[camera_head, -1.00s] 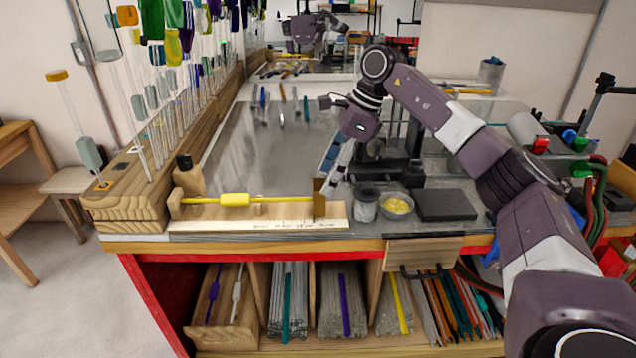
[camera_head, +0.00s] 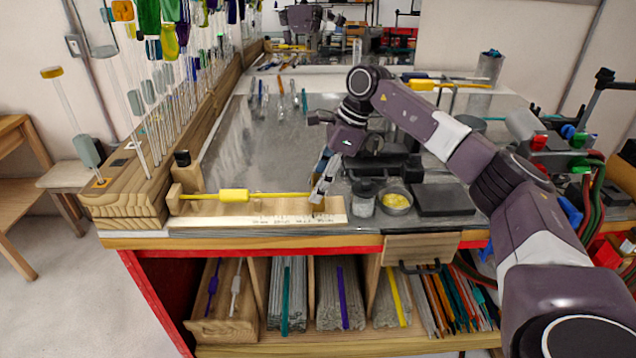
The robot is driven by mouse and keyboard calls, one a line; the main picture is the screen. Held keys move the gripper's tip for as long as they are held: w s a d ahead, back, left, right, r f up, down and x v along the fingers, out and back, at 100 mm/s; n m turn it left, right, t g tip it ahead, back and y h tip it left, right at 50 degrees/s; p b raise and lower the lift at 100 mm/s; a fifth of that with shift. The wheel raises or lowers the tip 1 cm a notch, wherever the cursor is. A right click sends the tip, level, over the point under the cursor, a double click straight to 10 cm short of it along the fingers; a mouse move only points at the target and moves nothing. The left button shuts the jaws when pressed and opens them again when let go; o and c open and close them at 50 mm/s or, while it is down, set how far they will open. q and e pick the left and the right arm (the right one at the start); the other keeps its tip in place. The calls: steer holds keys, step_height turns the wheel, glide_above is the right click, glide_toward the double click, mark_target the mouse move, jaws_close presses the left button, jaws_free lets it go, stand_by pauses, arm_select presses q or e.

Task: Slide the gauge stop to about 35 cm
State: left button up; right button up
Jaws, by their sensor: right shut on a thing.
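The wooden gauge (camera_head: 180,207) lies along the table's front edge at the left, with a pale printed scale strip (camera_head: 215,221) on its front. A thin yellow rod with a thicker yellow grip (camera_head: 233,196) lies along the gauge. My right gripper (camera_head: 318,194) reaches down at the gauge's right part, by the rod's right end. It is shut on the gauge stop, which its fingers mostly hide. The scale figures are too small to read. My left gripper is not in view.
A grey jar (camera_head: 363,203), a bowl of yellow material (camera_head: 396,200) and a dark flat block (camera_head: 443,199) stand right of the gauge. The metal tabletop (camera_head: 250,150) behind the gauge is largely clear.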

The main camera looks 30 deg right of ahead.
jaws_close()
steer(key=shift+s+d, duration=0.4)
steer(key=shift+d, duration=0.25)
steer(key=shift+s+d, duration=0.35)
steer(key=shift+d, duration=0.25)
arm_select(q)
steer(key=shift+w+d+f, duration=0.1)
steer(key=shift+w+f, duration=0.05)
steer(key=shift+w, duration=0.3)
arm_select(e)
steer(key=shift+d+r, duration=0.1)
steer(key=o, duration=1.2)
jaws_free()
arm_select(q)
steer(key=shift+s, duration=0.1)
arm_select(e)
steer(key=v, duration=1.2)
steer(key=shift+s, duration=0.15)
